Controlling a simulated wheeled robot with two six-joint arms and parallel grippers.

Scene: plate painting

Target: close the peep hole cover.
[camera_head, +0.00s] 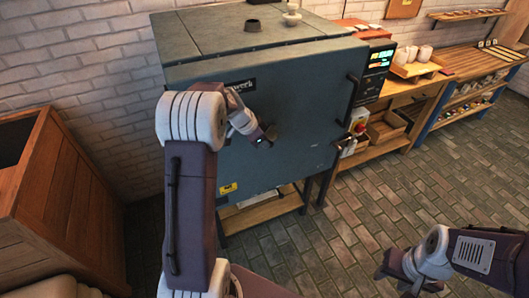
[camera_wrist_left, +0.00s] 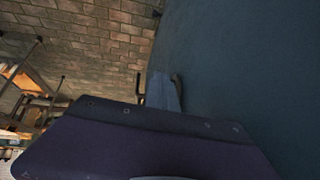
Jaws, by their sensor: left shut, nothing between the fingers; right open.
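The blue-grey kiln (camera_head: 290,110) stands against the brick wall with its front door shut. A small dark piece (camera_head: 271,132) on the door, at the tip of my left gripper, looks like the peep hole cover; whether the hole is covered I cannot tell. My left gripper (camera_head: 262,139) is shut and empty, close to the door face. In the left wrist view its fingers (camera_wrist_left: 162,92) lie alongside the door (camera_wrist_left: 240,70), with a dark curved piece (camera_wrist_left: 178,88) just beside them. My right gripper (camera_head: 381,274) is open and low at the right, away from the kiln.
A black door handle (camera_head: 347,100) is on the kiln's right side, with a lit control box (camera_head: 378,60) beyond. A wooden bench (camera_head: 400,90) stands right of it. A wooden crate (camera_head: 60,190) is at the left. The brick floor (camera_head: 420,180) is clear.

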